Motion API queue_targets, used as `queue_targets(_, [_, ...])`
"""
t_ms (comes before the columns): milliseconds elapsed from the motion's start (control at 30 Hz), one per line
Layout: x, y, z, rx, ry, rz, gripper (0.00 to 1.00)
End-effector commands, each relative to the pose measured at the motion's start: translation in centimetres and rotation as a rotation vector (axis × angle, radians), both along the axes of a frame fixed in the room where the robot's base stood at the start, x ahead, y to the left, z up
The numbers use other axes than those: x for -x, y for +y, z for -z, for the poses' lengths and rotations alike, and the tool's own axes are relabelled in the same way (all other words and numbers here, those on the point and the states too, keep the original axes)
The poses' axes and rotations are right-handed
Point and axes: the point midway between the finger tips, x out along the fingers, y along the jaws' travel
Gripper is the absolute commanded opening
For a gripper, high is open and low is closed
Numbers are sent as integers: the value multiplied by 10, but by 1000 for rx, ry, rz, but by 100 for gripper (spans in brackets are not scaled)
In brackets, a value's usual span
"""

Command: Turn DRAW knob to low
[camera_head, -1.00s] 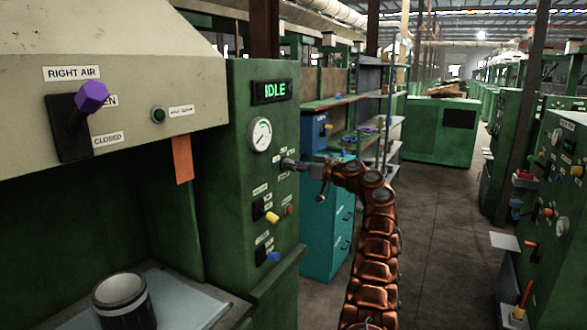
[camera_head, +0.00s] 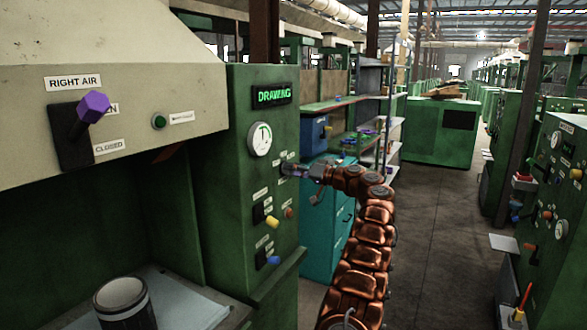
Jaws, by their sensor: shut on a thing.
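My gripper (camera_head: 293,171) is at the green control panel (camera_head: 238,205), its fingers shut on a small knob below the gauge. The knob is mostly hidden by the fingers, and its labels are too small to read. The green display (camera_head: 272,95) above reads DRAWING. The round white gauge (camera_head: 260,139) sits between the display and my gripper, with its needle pointing roughly upward.
A yellow-handled switch (camera_head: 271,221) and a blue-handled switch (camera_head: 272,260) sit lower on the panel. A purple RIGHT AIR lever (camera_head: 93,106) is at the left. A teal cabinet (camera_head: 320,235) stands behind my arm. The aisle floor (camera_head: 440,230) is clear.

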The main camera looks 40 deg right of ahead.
Motion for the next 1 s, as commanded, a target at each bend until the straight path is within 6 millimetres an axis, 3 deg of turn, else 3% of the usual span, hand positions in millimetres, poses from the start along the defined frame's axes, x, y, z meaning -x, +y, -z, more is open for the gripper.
queue_targets(667, [0,0,3,-68,24,0,6])
queue_targets(700, [-1,0,3,-68,24,0,42])
queue_targets(933, [0,0,2,-67,23,-1,66])
queue_targets(1000, [0,0,1,-67,22,0,67])
